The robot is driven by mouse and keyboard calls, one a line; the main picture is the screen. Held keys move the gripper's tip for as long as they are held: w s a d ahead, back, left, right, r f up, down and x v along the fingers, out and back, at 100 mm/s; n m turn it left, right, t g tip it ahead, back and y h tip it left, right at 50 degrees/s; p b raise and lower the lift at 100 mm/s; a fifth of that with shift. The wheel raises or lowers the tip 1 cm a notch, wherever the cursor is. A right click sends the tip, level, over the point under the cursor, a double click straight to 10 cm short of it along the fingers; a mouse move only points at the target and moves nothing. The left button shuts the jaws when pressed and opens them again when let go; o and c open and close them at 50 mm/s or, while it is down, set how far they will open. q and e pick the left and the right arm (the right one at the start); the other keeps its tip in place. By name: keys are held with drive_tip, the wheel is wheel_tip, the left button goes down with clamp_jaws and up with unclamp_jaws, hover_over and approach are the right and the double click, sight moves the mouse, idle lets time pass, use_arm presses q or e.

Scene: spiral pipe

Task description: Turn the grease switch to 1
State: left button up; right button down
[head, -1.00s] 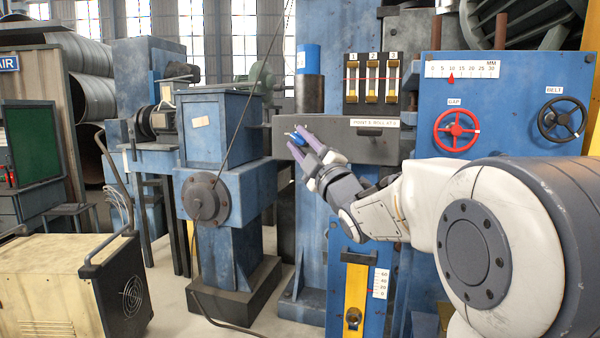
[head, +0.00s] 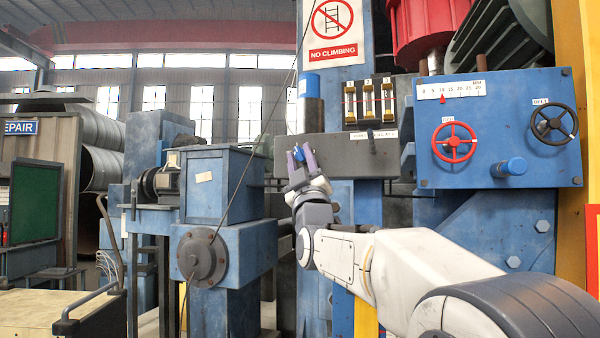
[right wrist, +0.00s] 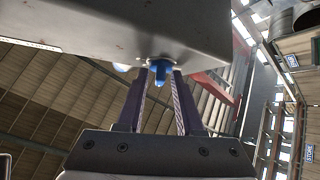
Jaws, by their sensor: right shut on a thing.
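The grease switch appears as a small blue knob (head: 299,154) at the left part of a dark grey box (head: 345,147) on the blue machine. In the right wrist view the blue knob (right wrist: 160,72) sticks out from the box (right wrist: 180,30) between my fingers. My right gripper (head: 302,157) is shut on this knob, one finger on each side. Any 0 or 1 marking is hidden or too small to read, so the setting cannot be told. My left gripper is not in view.
Three yellow gauges (head: 369,103) sit above the box. A blue panel with a red wheel (head: 454,142), a black wheel (head: 554,123) and a blue knob (head: 509,167) is at the right. A blue machine housing (head: 218,185) stands close at the left, with a cable in front.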

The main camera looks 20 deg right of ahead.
drive_tip(key=shift+m, duration=0.4)
drive_tip(key=c, duration=0.9)
unclamp_jaws()
drive_tip(key=shift+f, duration=0.1)
drive_tip(key=b+v, duration=0.4)
drive_tip(key=v, duration=0.6)
drive_tip(key=shift+b, duration=0.3)
drive_tip(key=shift+a+f, duration=0.1)
drive_tip(key=shift+f, duration=0.05)
